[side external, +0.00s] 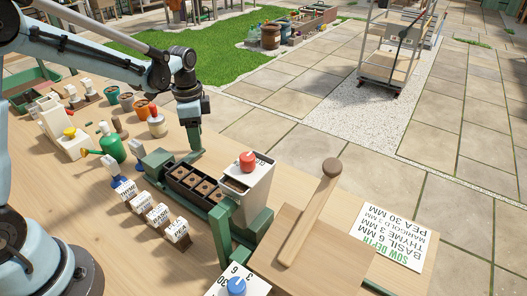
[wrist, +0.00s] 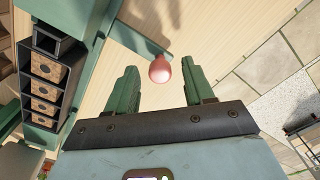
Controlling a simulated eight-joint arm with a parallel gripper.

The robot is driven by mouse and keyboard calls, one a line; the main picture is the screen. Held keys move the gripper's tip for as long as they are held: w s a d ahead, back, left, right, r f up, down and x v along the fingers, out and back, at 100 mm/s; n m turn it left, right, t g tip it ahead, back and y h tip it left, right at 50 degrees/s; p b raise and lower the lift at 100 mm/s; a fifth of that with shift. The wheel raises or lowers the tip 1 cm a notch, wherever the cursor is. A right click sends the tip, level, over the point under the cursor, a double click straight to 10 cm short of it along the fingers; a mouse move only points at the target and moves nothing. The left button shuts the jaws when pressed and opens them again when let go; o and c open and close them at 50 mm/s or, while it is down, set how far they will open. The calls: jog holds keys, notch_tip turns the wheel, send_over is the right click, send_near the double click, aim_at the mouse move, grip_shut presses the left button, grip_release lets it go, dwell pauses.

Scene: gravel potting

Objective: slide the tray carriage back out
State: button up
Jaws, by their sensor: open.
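The dark seed tray (side external: 168,180) holds several brown soil cells and sits in the green frame (side external: 219,232), with one end close to the white hopper (side external: 258,190). The tray also shows at the left of the wrist view (wrist: 31,103). A pinkish-red ball knob (wrist: 160,69) stands on the end of a dark green bar (wrist: 133,40). My gripper (wrist: 160,80) is open, its two green fingers on either side of the knob with gaps showing. In the side view my gripper (side external: 194,150) points down just behind the tray; the knob is hidden there.
Seed packets (side external: 158,214) stand in a row left of the tray. A wooden-handled tool (side external: 310,215) and a sow depth card (side external: 393,238) lie at the right.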

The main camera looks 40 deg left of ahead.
jog(key=shift+r, duration=0.15)
notch_tip(320, 180, up, 12)
dwell(0.6)
jog(key=shift+s+d+f+n+t, duration=0.55)
jog(key=shift+s+d+n+t, duration=0.75)
jog(key=shift+s, duration=0.9)
jog(key=shift+s+d+f+n+t, duration=0.65)
jog(key=shift+s+n+t, duration=0.45)
jog(key=shift+s+n, duration=0.85)
jog(key=shift+s+d+f+n+t, duration=0.45)
jog(key=shift+s+d+n+t, duration=0.75)
jog(key=shift+s, duration=1.2)
jog(key=shift+a, duration=0.1)
